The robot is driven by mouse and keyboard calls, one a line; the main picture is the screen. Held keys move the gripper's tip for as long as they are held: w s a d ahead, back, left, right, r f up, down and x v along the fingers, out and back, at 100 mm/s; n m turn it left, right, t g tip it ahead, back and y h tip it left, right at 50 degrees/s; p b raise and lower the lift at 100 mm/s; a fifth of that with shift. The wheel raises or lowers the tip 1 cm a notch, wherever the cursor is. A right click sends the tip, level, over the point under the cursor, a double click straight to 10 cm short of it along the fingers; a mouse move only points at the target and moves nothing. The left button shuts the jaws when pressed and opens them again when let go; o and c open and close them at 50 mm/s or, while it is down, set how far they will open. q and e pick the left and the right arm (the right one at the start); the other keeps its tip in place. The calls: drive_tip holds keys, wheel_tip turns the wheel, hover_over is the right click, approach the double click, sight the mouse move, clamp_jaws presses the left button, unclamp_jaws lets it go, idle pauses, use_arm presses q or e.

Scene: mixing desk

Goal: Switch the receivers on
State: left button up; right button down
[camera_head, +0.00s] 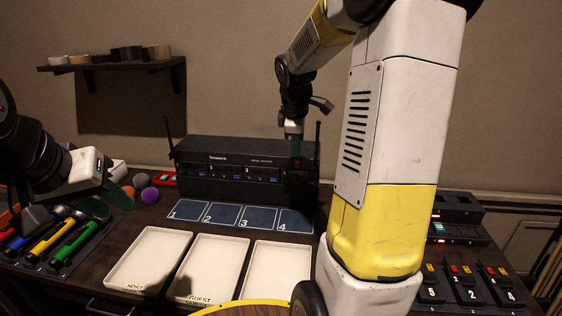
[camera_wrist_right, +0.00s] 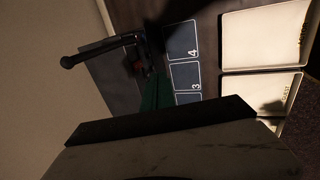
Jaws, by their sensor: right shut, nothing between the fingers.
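The black receiver rack (camera_head: 225,187) stands at the back of the desk, with antennas at both ends. Its front carries several small units with blue labels, and a small red spot shows near its right end. The rack's dark top also shows in the wrist view (camera_wrist_right: 112,75). My right gripper (camera_head: 297,150) reaches down at the right end of the rack, shut with nothing in it. Its green fingers show in the wrist view (camera_wrist_right: 156,92), close to the rack; whether they touch it I cannot tell. My left gripper (camera_head: 122,196) hangs at the left above the desk, its opening unclear.
Numbered blue pads (camera_head: 240,216) lie before the rack, with white trays (camera_head: 150,258) in front. Coloured microphones (camera_head: 75,241) lie at left. A charger (camera_head: 455,207) and numbered packs (camera_head: 466,270) are at right. My right arm hides part of the desk.

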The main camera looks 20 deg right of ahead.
sight(298, 164)
drive_tip(key=w+d+f, duration=0.3)
drive_tip(key=w+f, duration=0.3)
drive_tip(key=f, duration=0.4)
drive_tip(key=shift+w, duration=0.25)
drive_tip(key=shift+w+d+f, duration=0.1)
drive_tip(key=shift+w+d, duration=0.05)
drive_tip(key=shift+w, duration=0.05)
idle(0.5)
